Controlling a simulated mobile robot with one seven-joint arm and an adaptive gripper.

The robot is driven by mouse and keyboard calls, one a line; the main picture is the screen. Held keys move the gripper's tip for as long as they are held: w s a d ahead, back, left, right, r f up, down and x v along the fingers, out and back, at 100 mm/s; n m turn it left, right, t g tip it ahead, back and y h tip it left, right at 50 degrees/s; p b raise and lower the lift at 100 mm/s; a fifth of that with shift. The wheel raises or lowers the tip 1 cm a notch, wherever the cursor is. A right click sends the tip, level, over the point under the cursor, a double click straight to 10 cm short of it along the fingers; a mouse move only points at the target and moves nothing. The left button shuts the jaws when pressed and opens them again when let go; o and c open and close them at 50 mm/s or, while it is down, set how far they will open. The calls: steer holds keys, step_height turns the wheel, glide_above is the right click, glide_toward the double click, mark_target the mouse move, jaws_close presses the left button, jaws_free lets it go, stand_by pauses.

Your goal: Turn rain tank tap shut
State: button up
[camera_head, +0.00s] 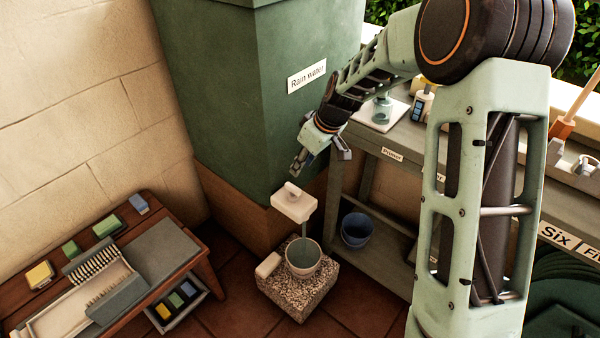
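The rain tank (260,80) is a tall green box labelled "Rain water" (307,76). Its tap (293,207) is a pale block low on the front, with a small rounded knob (291,189) on top. A thin pale vertical strip, which looks like running water, drops from the tap into a pot (303,258) on a speckled stone block (300,288). My gripper (319,158) hangs above and slightly right of the tap, apart from it. Its fingers look spread, with nothing seen between them. The knob's exact turn is too small to tell.
A wooden bench (205,262) with brushes, sponges and a tray stands at left. A grey-green counter (440,165) with a "Primer" label runs right, with a blue bucket (357,229) beneath. A pale block (268,265) lies beside the pot. My arm hides part of the counter.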

mark_target(290, 184)
steer(key=b+x, duration=0.2)
steer(key=x, duration=0.9)
steer(key=shift+s, duration=0.2)
steer(key=shift+c, duration=0.5)
jaws_close()
